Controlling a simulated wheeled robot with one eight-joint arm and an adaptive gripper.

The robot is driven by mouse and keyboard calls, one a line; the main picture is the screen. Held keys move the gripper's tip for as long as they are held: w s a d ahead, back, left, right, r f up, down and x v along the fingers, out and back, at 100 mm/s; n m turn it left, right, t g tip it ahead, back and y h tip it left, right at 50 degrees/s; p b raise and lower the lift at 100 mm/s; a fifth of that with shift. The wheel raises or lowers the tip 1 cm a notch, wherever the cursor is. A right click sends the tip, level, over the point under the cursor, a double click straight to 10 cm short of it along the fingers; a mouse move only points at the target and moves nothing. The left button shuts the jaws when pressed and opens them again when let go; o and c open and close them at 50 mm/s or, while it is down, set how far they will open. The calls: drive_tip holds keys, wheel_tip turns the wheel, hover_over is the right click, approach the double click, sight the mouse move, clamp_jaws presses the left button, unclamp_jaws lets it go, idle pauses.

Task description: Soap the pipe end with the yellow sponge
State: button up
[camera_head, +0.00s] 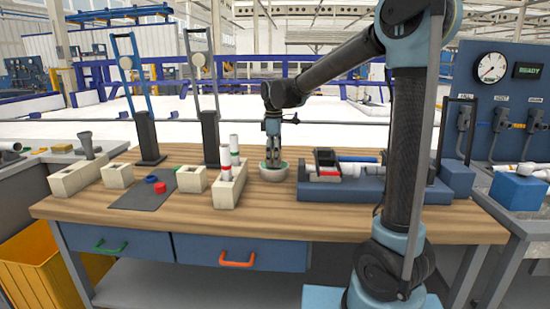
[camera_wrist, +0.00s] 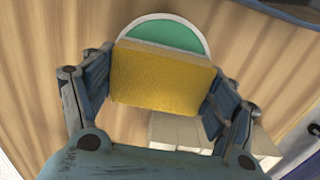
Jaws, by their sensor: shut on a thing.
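My gripper (camera_head: 273,155) points down over a small round bowl (camera_head: 273,174) on the wooden bench. In the wrist view its two fingers press on the sides of the yellow sponge (camera_wrist: 163,77). The same bowl shows there with green content (camera_wrist: 165,34), partly hidden behind the sponge. I cannot tell whether the sponge touches the green content. A white pipe (camera_head: 358,168) lies in a blue fixture (camera_head: 335,188) to the right of the bowl.
Several beige blocks (camera_head: 75,180) and a dark mat (camera_head: 142,197) with a blue ring and a red ring are at left. Two tall stands (camera_head: 148,135) rise at the back left. A blue gauge panel (camera_head: 510,100) is at right. The front bench strip (camera_head: 250,222) is clear.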

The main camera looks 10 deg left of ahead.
drive_tip(key=shift+f, duration=0.5)
idle(1.4)
drive_tip(key=shift+r, duration=3.5)
drive_tip(key=shift+f, duration=0.1)
drive_tip(key=shift+f, duration=3.4)
drive_tip(key=shift+r, duration=0.15)
